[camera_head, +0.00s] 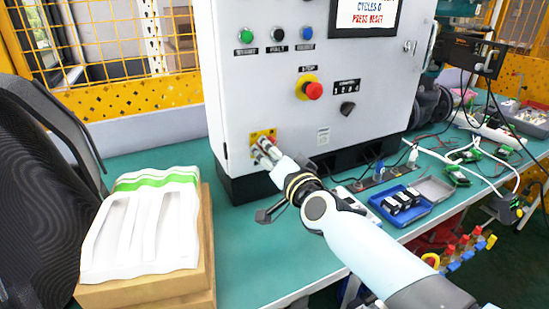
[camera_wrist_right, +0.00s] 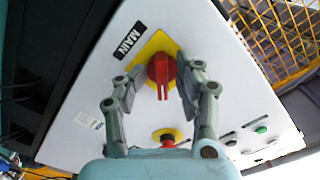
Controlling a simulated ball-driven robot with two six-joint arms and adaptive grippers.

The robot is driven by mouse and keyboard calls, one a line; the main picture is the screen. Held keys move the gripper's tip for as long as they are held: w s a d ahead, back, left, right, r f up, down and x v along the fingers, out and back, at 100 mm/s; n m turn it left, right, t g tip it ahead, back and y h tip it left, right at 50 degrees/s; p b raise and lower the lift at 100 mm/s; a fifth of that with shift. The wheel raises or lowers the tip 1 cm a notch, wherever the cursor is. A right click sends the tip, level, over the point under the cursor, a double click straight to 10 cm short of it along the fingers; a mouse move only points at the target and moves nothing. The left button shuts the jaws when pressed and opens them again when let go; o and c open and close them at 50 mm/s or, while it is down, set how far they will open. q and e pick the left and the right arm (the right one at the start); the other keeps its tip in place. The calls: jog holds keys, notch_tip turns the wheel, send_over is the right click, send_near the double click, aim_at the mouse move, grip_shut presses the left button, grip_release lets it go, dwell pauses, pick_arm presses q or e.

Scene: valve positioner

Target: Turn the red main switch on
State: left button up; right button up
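The red main switch (camera_wrist_right: 162,72) sits on a yellow plate (camera_wrist_right: 153,45) beside a black MAIN label (camera_wrist_right: 129,39) in the right wrist view. Its handle runs roughly up and down in that view. My right gripper (camera_wrist_right: 161,66) is open, with one finger on each side of the switch. Firm contact cannot be told. In the head view, my right gripper (camera_head: 264,151) is at the lower left of the cabinet front (camera_head: 285,110), over the yellow plate (camera_head: 257,135). My left gripper is not in view.
A red emergency button (camera_head: 313,90) on a yellow ring and a black selector (camera_head: 347,108) sit above right of the plate. Left of the cabinet, a white tray (camera_head: 150,225) lies on a cardboard box (camera_head: 165,290). A blue tray (camera_head: 415,213) and cables are at right.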

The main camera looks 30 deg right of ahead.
jog(key=s, duration=1.2)
jog(key=shift+a, duration=0.3)
jog(key=shift+s+f, duration=0.1)
